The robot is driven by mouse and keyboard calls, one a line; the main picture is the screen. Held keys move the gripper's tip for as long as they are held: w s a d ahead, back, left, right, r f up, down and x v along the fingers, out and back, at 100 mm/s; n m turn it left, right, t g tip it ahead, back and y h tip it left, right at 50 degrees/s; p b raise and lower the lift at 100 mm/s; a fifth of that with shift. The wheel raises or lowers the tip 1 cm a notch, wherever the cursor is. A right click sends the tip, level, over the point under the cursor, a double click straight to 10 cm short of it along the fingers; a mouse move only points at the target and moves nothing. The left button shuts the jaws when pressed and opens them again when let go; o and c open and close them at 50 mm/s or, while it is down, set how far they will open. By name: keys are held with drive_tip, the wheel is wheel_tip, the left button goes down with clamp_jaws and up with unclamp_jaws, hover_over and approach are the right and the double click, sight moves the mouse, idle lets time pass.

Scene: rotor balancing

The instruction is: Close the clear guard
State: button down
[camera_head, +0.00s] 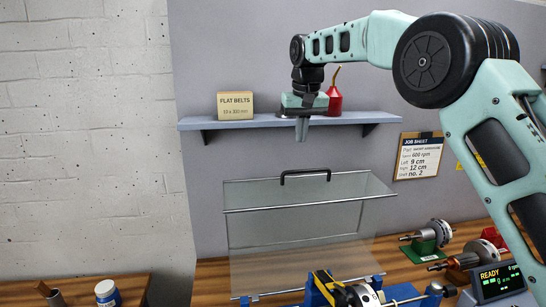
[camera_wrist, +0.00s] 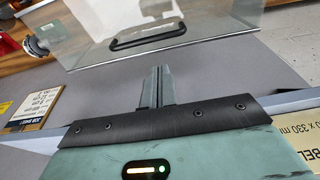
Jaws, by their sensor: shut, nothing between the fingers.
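The clear guard (camera_head: 300,215) stands raised over the back of the balancing machine, its top panel sticking out toward the front and its back panel upright behind. Its black handle (camera_head: 306,175) is on the top panel. In the wrist view the guard's handle (camera_wrist: 148,34) and clear panel (camera_wrist: 200,30) show beyond the fingertips. My gripper (camera_head: 302,135) points down above the handle, apart from it, with the fingers together and empty. The fingers also show in the wrist view (camera_wrist: 158,72). The blue balancing machine (camera_head: 345,290) with a rotor on it is under the guard, partly cut off by the frame.
A shelf (camera_head: 225,122) runs behind my gripper, with a flat belts box (camera_head: 236,105) and a red oil can (camera_head: 334,98) on it. A job sheet (camera_head: 418,157) hangs at the right. Rotors on stands (camera_head: 428,237) and a display (camera_head: 497,281) sit on the bench at right.

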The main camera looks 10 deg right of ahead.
drive_tip(key=p, duration=0.3)
hover_over(298, 183)
drive_tip(key=x, duration=0.2)
drive_tip(key=s+x, duration=0.1)
drive_tip(key=x, duration=0.5)
drive_tip(key=shift+s+a+f, duration=0.1)
drive_tip(key=shift+s+f, duration=0.15)
drive_tip(key=shift+f, duration=0.15)
drive_tip(key=shift+w+f, duration=0.1)
drive_tip(key=shift+f, duration=0.4)
